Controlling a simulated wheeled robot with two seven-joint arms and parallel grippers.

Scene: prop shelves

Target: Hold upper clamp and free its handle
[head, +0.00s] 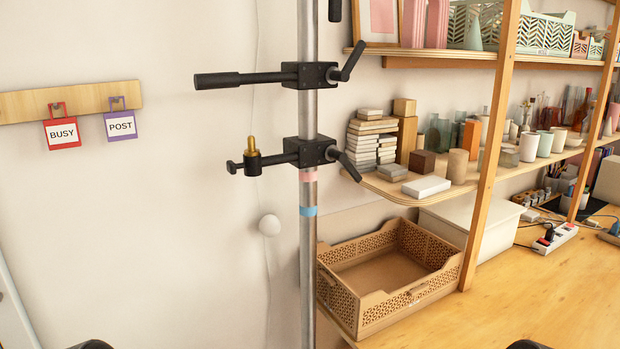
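The upper clamp (311,75) is a black block around an upright metal pole (308,250). A black bar with a thicker grip end (217,80) reaches left from it. Its black lever handle (353,61) sticks out on the right, slanting up. A lower clamp (310,151) sits below on the same pole, with a lever handle (346,164) slanting down right and a brass-topped fitting (251,155) at its left end. Neither gripper can be made out; only small dark rounded parts of mine show at the bottom edge.
Pink and blue bands mark the pole below the lower clamp. Right of it are wooden shelves (440,192) with stacked blocks and vessels, and an open brown crate (388,312). BUSY (62,132) and POST (120,126) tags hang at left. The wall left of the pole is mostly clear.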

